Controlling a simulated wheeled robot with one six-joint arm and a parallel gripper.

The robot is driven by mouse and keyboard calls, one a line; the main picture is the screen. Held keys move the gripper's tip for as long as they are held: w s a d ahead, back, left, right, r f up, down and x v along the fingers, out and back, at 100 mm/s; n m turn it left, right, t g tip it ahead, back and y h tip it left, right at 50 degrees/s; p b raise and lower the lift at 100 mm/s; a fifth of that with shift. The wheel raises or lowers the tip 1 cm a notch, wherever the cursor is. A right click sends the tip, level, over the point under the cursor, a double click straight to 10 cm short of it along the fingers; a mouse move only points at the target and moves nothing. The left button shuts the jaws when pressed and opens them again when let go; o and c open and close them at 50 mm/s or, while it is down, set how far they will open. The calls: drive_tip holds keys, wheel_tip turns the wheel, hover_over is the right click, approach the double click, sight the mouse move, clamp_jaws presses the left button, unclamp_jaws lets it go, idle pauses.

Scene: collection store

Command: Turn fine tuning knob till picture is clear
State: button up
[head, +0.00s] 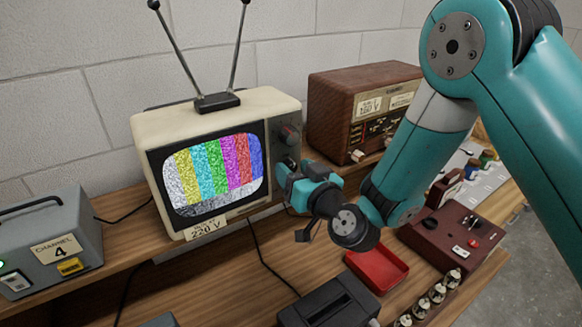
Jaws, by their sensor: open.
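The cream television (222,118) stands on the wooden bench, with a two-rod antenna (217,102) on top. Its screen (215,173) shows vertical colour bars covered with grainy snow, with a grey speckled band along the bottom. A dark control panel with a round knob (288,134) is on the right of its front. My gripper (283,172) is open at the lower part of this panel, below that knob. It hides whatever is behind it, so I cannot see the fine tuning knob clearly or tell if the fingers touch it.
A grey box (45,238) labelled "Channel 4" stands left. A brown wooden radio (345,95) is behind my gripper to the right. A red tray (377,272), a dark slotted box (328,303), a maroon device (452,232) and several small tubes (437,293) occupy the front right. Cables cross the bench.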

drive_tip(key=c, duration=0.9)
drive_tip(key=shift+f+m+p, duration=0.1)
drive_tip(key=shift+m+p, duration=0.3)
drive_tip(key=shift+m, duration=1.5)
drive_tip(key=shift+c, duration=0.2)
drive_tip(key=o, duration=0.9)
drive_tip(key=shift+o, duration=0.2)
drive_tip(key=shift+s, duration=0.1)
